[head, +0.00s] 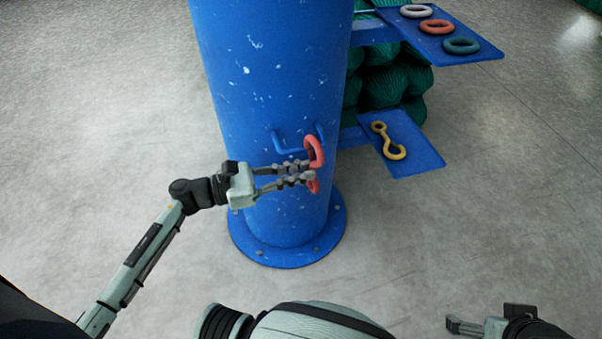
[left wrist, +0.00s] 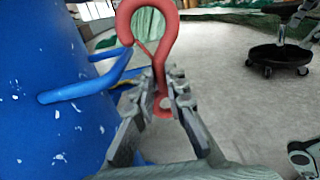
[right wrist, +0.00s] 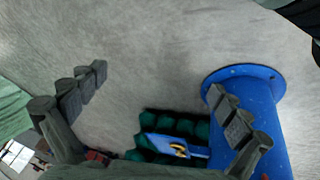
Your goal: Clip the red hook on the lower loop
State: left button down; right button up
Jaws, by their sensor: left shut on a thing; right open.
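The red hook (head: 315,150) is held upright by my left gripper (head: 306,174), which is shut on its lower shank. In the left wrist view the hook (left wrist: 166,22) curves over at the top, its mouth to the left. A blue loop (head: 293,150) is fixed to the blue post (head: 270,75), just left of the hook in the head view. Its bar (left wrist: 85,86) reaches close to the hook's mouth in the left wrist view; I cannot tell whether they touch. My right gripper (right wrist: 158,84) is open and empty, low at the right of the head view.
A small blue shelf (head: 425,160) holds a yellow double-ended hook (head: 388,141). A higher shelf (head: 475,50) carries white, red and teal rings. Green nets (head: 385,85) hang behind the post. The post's bolted flange (head: 290,256) stands on open grey floor.

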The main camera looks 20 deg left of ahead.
pick_arm(q)
jog(key=shift+w+a+r+b, duration=0.1)
jog(key=shift+w+a+b, duration=0.2)
jog(key=shift+w+a, duration=0.05)
pick_arm(e)
jog(key=shift+w+a+r+t, duration=0.3)
jog(key=shift+w+a+r, duration=0.15)
jog(key=shift+w+r, duration=0.1)
jog(key=shift+w+a, duration=0.15)
jog(key=shift+a, duration=0.05)
dwell(0.4)
pick_arm(q)
jog(key=shift+a, duration=0.1)
pick_arm(e)
jog(key=shift+w+a+r+t+y, duration=0.2)
jog(key=shift+w+a+t, duration=0.15)
jog(key=shift+w, duration=0.1)
jog(key=shift+w+a+r+t+y, duration=0.25)
jog(key=shift+w+t, duration=0.1)
jog(key=shift+w, duration=0.1)
jog(key=shift+w+a, duration=0.1)
dwell(0.6)
